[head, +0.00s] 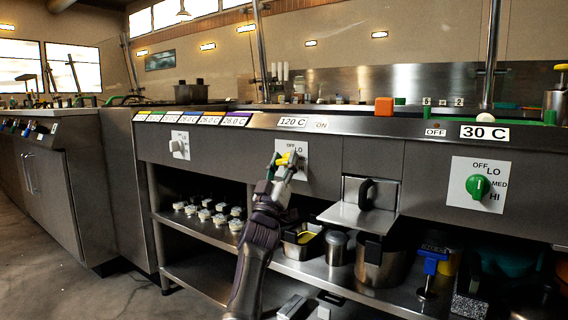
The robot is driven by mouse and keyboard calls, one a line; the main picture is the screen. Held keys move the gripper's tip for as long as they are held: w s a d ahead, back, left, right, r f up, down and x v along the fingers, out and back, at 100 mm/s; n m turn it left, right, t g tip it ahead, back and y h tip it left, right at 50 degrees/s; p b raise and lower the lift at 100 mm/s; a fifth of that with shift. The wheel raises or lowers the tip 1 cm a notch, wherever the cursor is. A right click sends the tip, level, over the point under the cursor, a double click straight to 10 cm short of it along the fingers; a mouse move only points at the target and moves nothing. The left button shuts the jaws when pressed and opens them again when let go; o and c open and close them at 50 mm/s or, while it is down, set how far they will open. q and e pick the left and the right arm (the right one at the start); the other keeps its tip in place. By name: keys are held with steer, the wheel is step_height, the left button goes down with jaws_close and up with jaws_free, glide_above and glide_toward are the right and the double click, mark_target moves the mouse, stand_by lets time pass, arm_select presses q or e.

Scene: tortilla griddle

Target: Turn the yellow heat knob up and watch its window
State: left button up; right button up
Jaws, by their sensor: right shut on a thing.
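The yellow heat knob (284,158) sits on a white dial plate (302,158) on the counter's steel front, in the middle of the head view. My right gripper (281,163) reaches up from below and is shut on the knob, partly covering it and the dial. OFF and LO show on the plate; the other marks are hidden, so I cannot tell the exact setting. The window above the knob (292,122) reads 120 C, and a small sign (321,125) beside it reads ON. My left gripper is not in view.
A green knob (479,187) at right has an OFF sign (435,132) and a 30 C window (484,132). A grey knob (179,147) is at left. An open metal flap (358,214) juts out right of my arm. Pots and small cups fill the shelf below.

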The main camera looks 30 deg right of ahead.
steer(key=shift+f, duration=0.15)
stand_by(0.3)
steer(key=o, duration=1.1)
steer(key=shift+o, duration=0.2)
steer(key=shift+n, duration=0.3)
